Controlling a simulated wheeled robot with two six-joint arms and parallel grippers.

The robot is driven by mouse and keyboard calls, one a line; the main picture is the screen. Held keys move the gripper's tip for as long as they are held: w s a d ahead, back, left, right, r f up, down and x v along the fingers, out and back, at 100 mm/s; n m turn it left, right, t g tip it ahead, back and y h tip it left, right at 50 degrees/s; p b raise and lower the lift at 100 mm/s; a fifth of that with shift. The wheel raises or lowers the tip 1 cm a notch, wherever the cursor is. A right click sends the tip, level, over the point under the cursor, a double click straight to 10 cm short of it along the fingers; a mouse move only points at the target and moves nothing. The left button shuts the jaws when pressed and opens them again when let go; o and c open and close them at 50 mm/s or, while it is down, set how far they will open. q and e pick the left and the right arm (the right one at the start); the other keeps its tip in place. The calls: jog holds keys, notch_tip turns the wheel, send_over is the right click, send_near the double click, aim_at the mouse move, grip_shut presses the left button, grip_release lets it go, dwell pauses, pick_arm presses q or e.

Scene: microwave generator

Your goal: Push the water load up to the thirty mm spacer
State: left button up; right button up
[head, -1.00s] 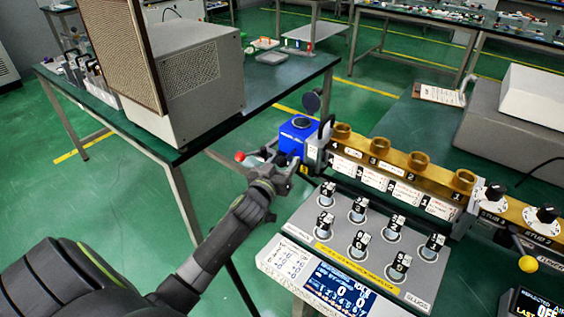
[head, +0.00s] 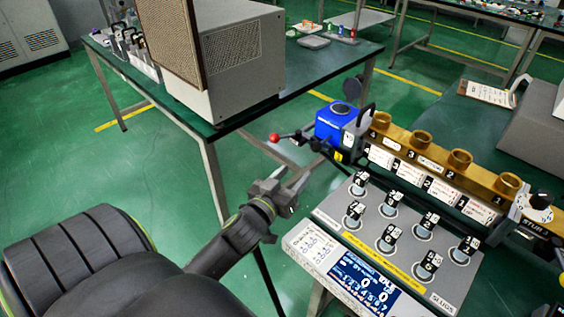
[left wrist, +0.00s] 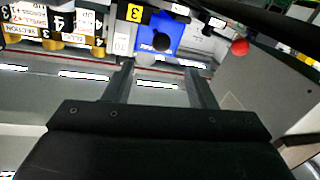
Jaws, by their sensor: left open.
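The water load is the blue box (head: 338,122) at the left end of the brass waveguide (head: 440,155) in the head view. It also shows at the top of the left wrist view (left wrist: 160,35). A grey plate with a black handle (head: 358,130), perhaps the spacer, stands right beside it. I cannot tell whether they touch. A pale piece (left wrist: 121,42) sits beside the blue box in the left wrist view. My left gripper (head: 293,180) is open and empty, below and left of the load, apart from it.
A lever with a red ball (head: 275,138) sticks out left of the load. The slug panel (head: 400,262) with several black-topped slugs lies right of my gripper. A bench with a large grey box (head: 235,70) stands behind. Open green floor lies at left.

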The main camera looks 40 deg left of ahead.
pick_arm(q)
jog(key=shift+s+d, duration=0.15)
jog(key=shift+s, duration=0.95)
jog(key=shift+s+d, duration=0.1)
jog(key=shift+s, duration=0.95)
